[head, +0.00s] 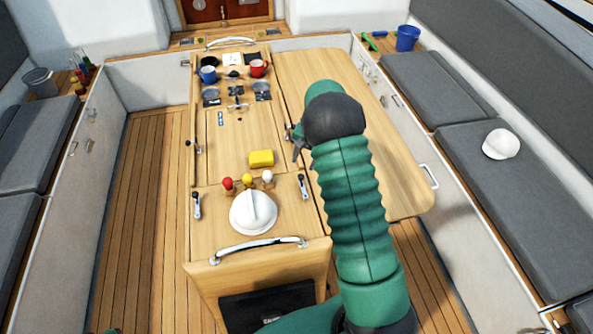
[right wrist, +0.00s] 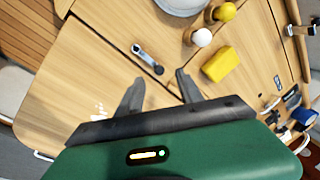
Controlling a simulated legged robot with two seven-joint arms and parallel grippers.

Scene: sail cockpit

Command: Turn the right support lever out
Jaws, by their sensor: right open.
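The right lever (head: 303,187), a short silver and black handle, lies on the wooden table top near its seam with the right leaf. It also shows in the right wrist view (right wrist: 148,60), just beyond the fingertips. My right gripper (head: 298,153) is above the table, on the far side of this lever. In the right wrist view my right gripper (right wrist: 160,78) has its fingers apart with nothing between them. The fingers appear apart from the lever. My right arm covers part of the right leaf. My left gripper is not in view.
A yellow block (head: 261,158), a white winch-like dome (head: 253,211) and red, yellow and white knobs stand near the lever. A similar lever (head: 196,205) is on the left. A rail (head: 258,248) crosses the near end. Mugs (head: 208,74) stand far back.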

